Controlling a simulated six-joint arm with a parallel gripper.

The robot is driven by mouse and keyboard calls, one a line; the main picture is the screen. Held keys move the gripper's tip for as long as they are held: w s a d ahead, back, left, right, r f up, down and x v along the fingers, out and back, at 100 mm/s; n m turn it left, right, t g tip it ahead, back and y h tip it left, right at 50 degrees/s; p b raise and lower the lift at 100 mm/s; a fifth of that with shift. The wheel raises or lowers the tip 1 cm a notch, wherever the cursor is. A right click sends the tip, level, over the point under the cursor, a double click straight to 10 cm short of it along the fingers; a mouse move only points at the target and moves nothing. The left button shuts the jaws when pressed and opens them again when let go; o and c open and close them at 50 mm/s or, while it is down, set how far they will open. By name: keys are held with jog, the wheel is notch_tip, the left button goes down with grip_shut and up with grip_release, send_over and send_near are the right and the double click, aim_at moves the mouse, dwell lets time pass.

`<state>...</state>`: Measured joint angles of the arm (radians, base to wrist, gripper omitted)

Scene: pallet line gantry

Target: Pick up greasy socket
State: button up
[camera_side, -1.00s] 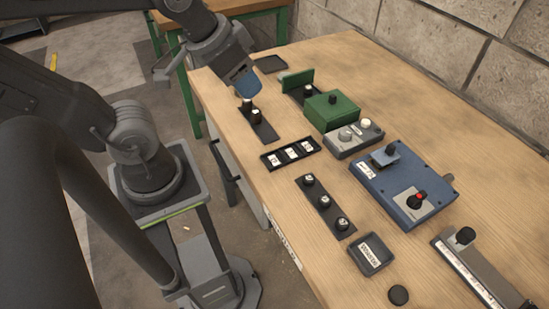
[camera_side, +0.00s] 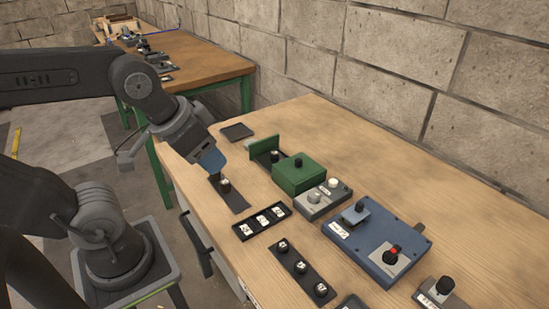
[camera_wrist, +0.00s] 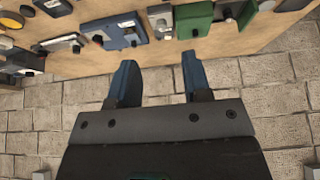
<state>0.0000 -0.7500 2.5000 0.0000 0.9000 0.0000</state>
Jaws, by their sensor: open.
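My gripper (camera_side: 212,163) is open, with its blue fingertips above a dark strip (camera_side: 238,205) near the left edge of the bench. It also shows in the wrist view (camera_wrist: 159,68), with nothing between its two fingers. I cannot tell which socket is greasy.
A black tray with white labels (camera_side: 262,221) lies between the strips. A green box (camera_side: 299,177), a grey box with knobs (camera_side: 322,201) and a blue box with a red button (camera_side: 376,241) stand to the right. An empty dark tray (camera_side: 236,131) lies behind.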

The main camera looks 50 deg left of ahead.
jog(key=shift+o, duration=1.4)
jog(key=n+g+y, duration=0.3)
jog(key=n+y, duration=0.1)
jog(key=n, duration=0.7)
send_over(275, 153)
jog(key=s+d, duration=0.3)
jog(key=d, duration=0.1)
notch_tip(275, 153, down, 11)
jog(key=x, duration=0.9)
jog(key=shift+f, duration=0.25)
jog(key=shift+x, duration=2.6)
